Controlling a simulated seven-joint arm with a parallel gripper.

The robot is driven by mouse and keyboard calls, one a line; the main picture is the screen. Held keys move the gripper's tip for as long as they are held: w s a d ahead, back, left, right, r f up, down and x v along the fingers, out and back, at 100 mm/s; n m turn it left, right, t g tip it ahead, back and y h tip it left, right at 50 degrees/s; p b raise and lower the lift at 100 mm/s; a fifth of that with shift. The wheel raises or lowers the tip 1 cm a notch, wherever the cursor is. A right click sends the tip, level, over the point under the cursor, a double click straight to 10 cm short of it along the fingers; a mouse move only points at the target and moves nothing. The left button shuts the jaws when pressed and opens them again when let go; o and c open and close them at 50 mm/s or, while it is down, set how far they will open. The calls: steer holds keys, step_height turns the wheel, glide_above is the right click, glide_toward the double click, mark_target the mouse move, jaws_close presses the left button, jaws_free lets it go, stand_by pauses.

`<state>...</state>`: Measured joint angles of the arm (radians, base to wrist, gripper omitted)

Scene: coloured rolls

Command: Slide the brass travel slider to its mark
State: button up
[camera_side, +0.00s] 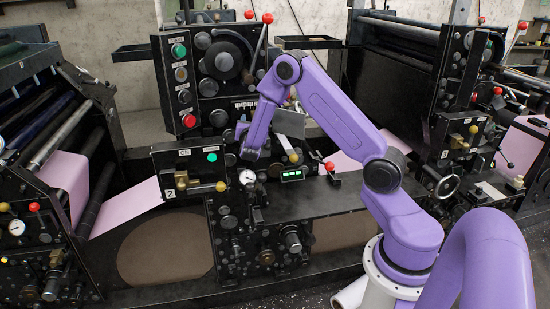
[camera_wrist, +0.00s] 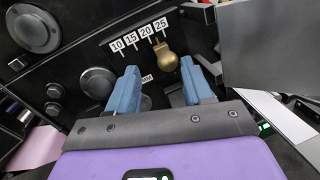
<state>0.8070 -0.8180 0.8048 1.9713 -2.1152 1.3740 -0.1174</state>
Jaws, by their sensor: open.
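The brass slider (camera_wrist: 167,58), a rounded knob on a short stem, is on a black panel in the wrist view. It stands just below the 25 label of a white scale (camera_wrist: 138,34) marked 10, 15, 20 and 25. My gripper (camera_wrist: 160,68) has two blue fingers, apart, with nothing held. In the picture the knob lies between the fingertips, nearer the right one; I cannot tell whether they touch. In the side view my gripper (camera_side: 243,133) is against the front of the central machine panel, and the slider cannot be made out there.
A grey plate (camera_wrist: 268,45) stands close on the right of my gripper. Round black knobs (camera_wrist: 33,29) stick out at the left. In the side view a red-balled lever (camera_side: 266,20) rises above the panel, and a black ledge (camera_side: 340,200) lies below my arm.

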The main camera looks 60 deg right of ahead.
steer(key=s+a+m+g+y, duration=0.4)
steer(key=s+a+m+g, duration=0.2)
steer(key=s+a, duration=1.1)
steer(key=shift+s+a+r+m, duration=0.3)
steer(key=shift+s+r+m, duration=0.15)
steer(key=shift+s, duration=0.85)
